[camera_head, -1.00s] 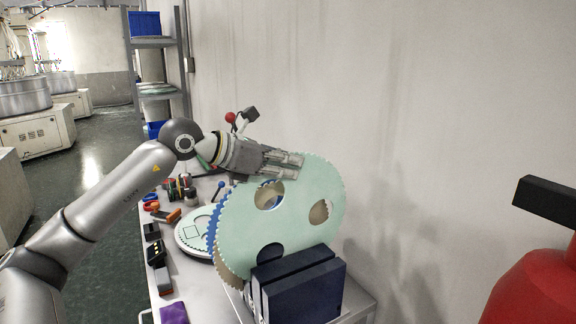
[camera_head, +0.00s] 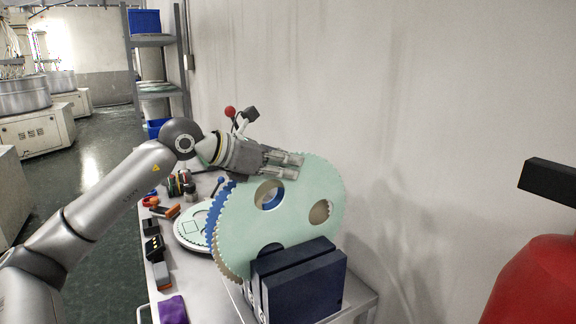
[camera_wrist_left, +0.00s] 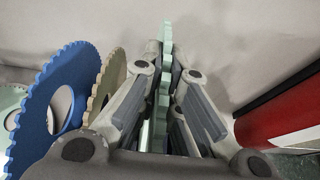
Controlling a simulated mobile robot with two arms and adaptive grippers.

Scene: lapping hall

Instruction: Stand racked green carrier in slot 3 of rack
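The pale green carrier (camera_head: 295,225), a large toothed disc with holes, stands on edge at the dark blue rack (camera_head: 305,292). Its lower part is hidden behind the rack's front blocks, so I cannot tell which slot it is in or whether it is seated. My left gripper (camera_head: 298,161) is shut on the carrier's upper edge. In the left wrist view, the carrier (camera_wrist_left: 165,62) shows edge-on between the fingers (camera_wrist_left: 166,70). A blue disc (camera_head: 222,195) and a tan disc (camera_head: 222,262) stand behind it, apart from the fingers. My right gripper is not in view.
A round pale fixture (camera_head: 190,233), tools (camera_head: 164,276) and a purple cloth (camera_head: 172,309) lie on the bench left of the rack. The wall is close on the right. A red cylinder (camera_head: 540,285) stands at the far right.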

